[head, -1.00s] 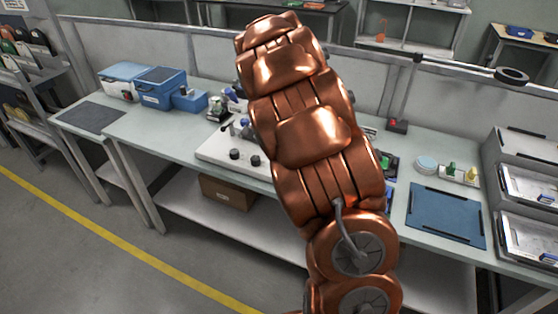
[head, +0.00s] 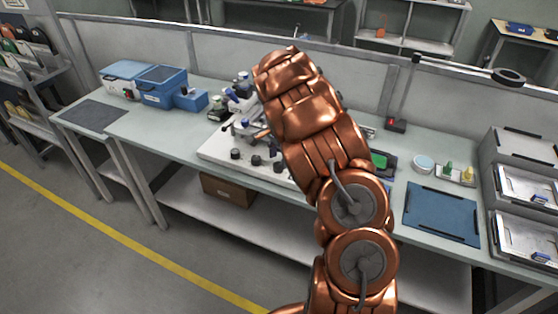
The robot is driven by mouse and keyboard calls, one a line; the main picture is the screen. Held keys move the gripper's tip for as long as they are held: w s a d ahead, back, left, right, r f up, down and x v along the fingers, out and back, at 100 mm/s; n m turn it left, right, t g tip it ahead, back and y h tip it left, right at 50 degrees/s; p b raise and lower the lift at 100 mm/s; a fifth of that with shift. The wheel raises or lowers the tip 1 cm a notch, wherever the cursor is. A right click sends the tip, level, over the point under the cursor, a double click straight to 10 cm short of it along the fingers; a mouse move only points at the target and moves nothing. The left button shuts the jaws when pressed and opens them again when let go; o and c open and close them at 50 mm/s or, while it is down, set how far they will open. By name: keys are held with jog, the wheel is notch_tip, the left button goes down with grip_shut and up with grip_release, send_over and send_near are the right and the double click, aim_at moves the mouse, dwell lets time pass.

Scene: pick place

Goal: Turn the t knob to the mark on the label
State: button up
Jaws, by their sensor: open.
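A pale panel (head: 212,150) lies on the workbench, left of my copper arm, which covers its right part. Several small dark knobs stand along its front, among them a left one (head: 235,154) and a middle one (head: 256,160). Taller blue-and-grey fittings stand at its back. I cannot tell which piece is the T knob, and no label or mark is readable at this size. My gripper is hidden behind my arm. A small copper-coloured tip shows at the arm's left edge above the panel, but I cannot tell what it is.
On the bench (head: 150,136) stand blue boxes (head: 162,88) at left. At right are a blue mat (head: 441,214), a round pale dish (head: 424,164), a small tray with green and yellow pieces (head: 455,175) and stacked drawers (head: 525,185). A red-and-black device (head: 397,124) sits at the back.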

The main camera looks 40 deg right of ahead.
aim_at(278, 167)
jog(key=shift+f+p, duration=0.3)
jog(key=shift+f, duration=1.05)
grip_shut()
